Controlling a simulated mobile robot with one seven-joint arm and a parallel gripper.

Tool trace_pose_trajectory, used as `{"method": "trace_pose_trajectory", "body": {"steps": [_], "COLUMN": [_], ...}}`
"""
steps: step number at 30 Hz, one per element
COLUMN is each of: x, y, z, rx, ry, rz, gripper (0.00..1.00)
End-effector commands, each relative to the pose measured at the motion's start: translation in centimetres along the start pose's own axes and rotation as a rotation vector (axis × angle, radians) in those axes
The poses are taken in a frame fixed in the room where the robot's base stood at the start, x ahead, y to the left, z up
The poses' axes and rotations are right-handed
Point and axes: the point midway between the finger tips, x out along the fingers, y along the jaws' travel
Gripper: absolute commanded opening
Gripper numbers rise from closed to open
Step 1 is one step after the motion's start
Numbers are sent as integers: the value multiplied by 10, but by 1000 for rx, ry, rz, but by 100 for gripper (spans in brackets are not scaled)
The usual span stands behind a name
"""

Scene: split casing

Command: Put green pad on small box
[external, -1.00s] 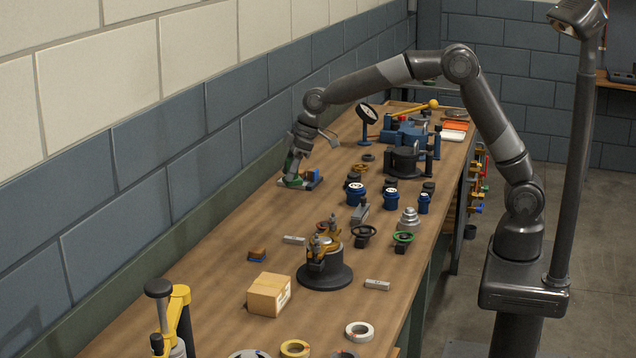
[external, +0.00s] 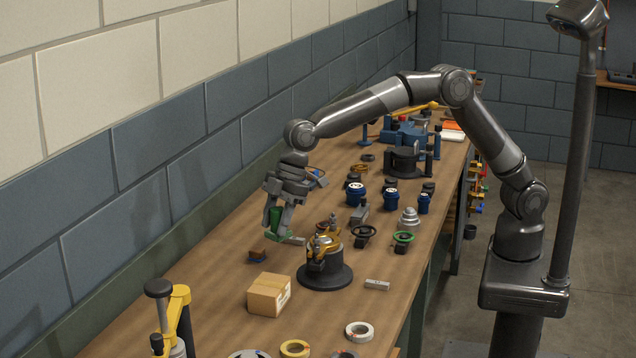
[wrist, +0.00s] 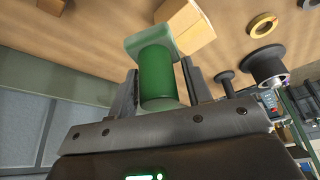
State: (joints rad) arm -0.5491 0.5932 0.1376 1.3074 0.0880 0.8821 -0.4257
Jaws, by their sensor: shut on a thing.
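The green pad has a dark green round grip (wrist: 162,78) on a paler green base (wrist: 140,42). My gripper (external: 277,224) is shut on the grip, and the pad (external: 275,222) hangs base-down above the bench. The small box (external: 266,297) is a tan carton on the bench, below and in front of the gripper in the external view. In the wrist view the small box (wrist: 184,24) shows just beyond the pad's base, partly hidden by it. The pad is apart from the box in the external view.
A black-based fixture with brass parts (external: 325,274) stands close right of the box. A small brown block (external: 258,256) lies behind it. A yellow-and-black press (external: 180,318) and tape rings (external: 295,349) are in front. Bare wood lies left of the box.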

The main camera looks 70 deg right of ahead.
Motion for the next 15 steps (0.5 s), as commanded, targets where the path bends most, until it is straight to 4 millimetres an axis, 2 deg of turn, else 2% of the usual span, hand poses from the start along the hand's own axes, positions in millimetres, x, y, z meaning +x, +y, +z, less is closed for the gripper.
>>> {"method": "trace_pose_trajectory", "body": {"steps": [3,6,11,15], "x": [24,39,50,58], "y": [-18,-29,-37,-38], "z": [-13,-21,-28,-26], "rx": [-2,-1,1,2], "ry": [-1,-1,1,0], "rz": [-2,0,1,1], "gripper": [22,22,22,22]}}
